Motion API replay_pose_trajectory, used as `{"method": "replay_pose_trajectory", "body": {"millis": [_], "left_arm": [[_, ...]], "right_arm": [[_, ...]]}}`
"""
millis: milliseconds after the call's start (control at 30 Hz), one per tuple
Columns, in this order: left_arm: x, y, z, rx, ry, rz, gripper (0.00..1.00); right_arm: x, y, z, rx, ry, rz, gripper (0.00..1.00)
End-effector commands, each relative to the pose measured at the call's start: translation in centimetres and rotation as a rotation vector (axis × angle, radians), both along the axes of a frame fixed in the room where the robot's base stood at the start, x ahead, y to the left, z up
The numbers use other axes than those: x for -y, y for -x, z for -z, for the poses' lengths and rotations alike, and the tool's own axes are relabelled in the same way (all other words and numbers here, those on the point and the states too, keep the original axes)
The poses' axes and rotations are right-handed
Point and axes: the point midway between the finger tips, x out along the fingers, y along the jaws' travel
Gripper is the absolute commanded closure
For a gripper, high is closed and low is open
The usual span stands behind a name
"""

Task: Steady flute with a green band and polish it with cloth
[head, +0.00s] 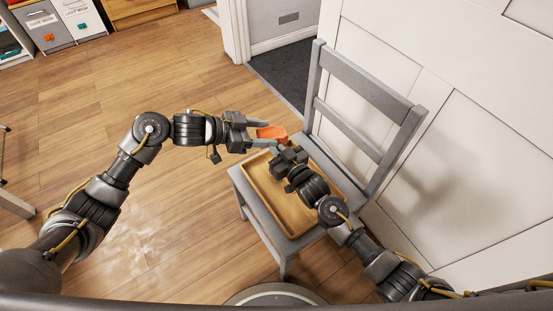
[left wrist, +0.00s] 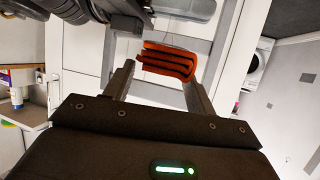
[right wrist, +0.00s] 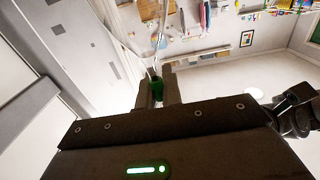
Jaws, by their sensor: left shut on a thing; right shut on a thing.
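An orange cloth (head: 270,132) is held in the jaws of my left gripper (head: 250,133), above the far-left part of the chair. In the left wrist view the cloth (left wrist: 168,60) is folded in layers between the two fingers. My right gripper (head: 285,155) is just below and right of the cloth. In the right wrist view its fingers are shut around the green band (right wrist: 157,86) of the flute, and a thin clear part (right wrist: 157,45) extends beyond them. The flute is hard to make out in the head view, so I cannot tell whether the cloth touches it.
A wooden tray (head: 273,207) lies on the seat of a grey chair (head: 362,95), below my grippers. The white panelled wall (head: 455,130) is close on the right. Wooden floor (head: 80,130) is open on the left. Storage bins (head: 45,30) stand at the far left.

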Motion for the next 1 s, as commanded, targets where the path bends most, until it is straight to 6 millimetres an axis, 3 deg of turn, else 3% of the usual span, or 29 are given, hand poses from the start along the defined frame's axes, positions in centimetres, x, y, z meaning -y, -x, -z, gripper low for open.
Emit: {"method": "replay_pose_trajectory", "body": {"millis": [500, 833, 1000], "left_arm": [[2.7, -1.8, 0.1, 0.000, 0.001, 0.000, 0.66], [2.8, -1.9, 0.1, 0.001, 0.000, 0.001, 0.66], [2.8, -1.9, -1.3, 0.004, 0.001, 0.002, 0.66]], "right_arm": [[0.0, 0.0, 0.0, 0.001, -0.001, 0.000, 1.00], [0.0, 0.0, 0.0, 0.001, -0.001, 0.000, 1.00], [0.0, 0.0, -0.1, 0.001, -0.001, 0.000, 1.00]]}}
